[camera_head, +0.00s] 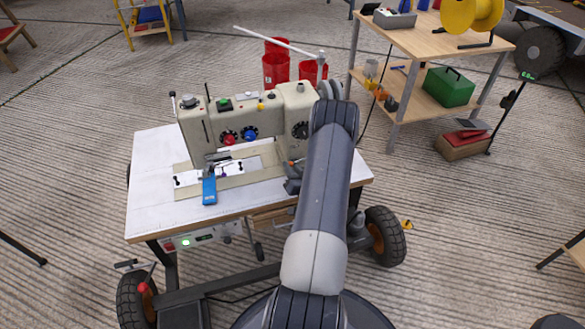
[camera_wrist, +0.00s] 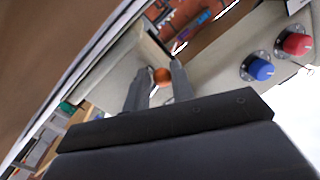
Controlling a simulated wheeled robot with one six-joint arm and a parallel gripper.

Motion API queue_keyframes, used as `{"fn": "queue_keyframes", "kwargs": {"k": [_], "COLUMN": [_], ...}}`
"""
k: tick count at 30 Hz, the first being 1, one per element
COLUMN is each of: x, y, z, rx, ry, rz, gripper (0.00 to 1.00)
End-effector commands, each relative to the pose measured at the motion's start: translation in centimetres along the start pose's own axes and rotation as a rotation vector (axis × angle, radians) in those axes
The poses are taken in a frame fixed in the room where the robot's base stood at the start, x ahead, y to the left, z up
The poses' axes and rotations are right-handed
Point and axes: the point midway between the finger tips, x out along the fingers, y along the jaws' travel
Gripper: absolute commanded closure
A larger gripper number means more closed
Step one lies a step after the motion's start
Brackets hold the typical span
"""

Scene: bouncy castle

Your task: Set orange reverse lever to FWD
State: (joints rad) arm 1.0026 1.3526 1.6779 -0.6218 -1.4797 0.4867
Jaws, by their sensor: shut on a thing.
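The sewing machine (camera_head: 210,130) stands on a white-topped wheeled table (camera_head: 160,205). In the wrist view the round orange knob (camera_wrist: 161,76) of the reverse lever sits between the two fingers of my gripper (camera_wrist: 160,82), which is shut on it. In the head view my gripper (camera_head: 291,178) is low at the right end of the machine, mostly hidden by my arm. The lever's shaft and any FWD marking cannot be made out.
A red dial (camera_head: 229,137) and a blue dial (camera_head: 249,132) are on the machine's front. A blue object (camera_head: 209,190) lies at the table's front. Red buckets (camera_head: 276,70) stand behind, and a wooden workbench (camera_head: 425,38) is at the back right.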

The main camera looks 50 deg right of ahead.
Motion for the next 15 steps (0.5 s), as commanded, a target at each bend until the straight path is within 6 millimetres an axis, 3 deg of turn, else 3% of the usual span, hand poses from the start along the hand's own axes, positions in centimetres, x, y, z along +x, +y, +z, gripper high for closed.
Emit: {"fn": "queue_keyframes", "kwargs": {"k": [4,15], "x": [0.00,0.02], "y": [-0.04,-0.10], "z": [-0.04,-0.16], "rx": [-0.001,0.003], "ry": [0.001,0.004], "rz": [-0.001,-0.003], "gripper": [1.00,1.00]}}
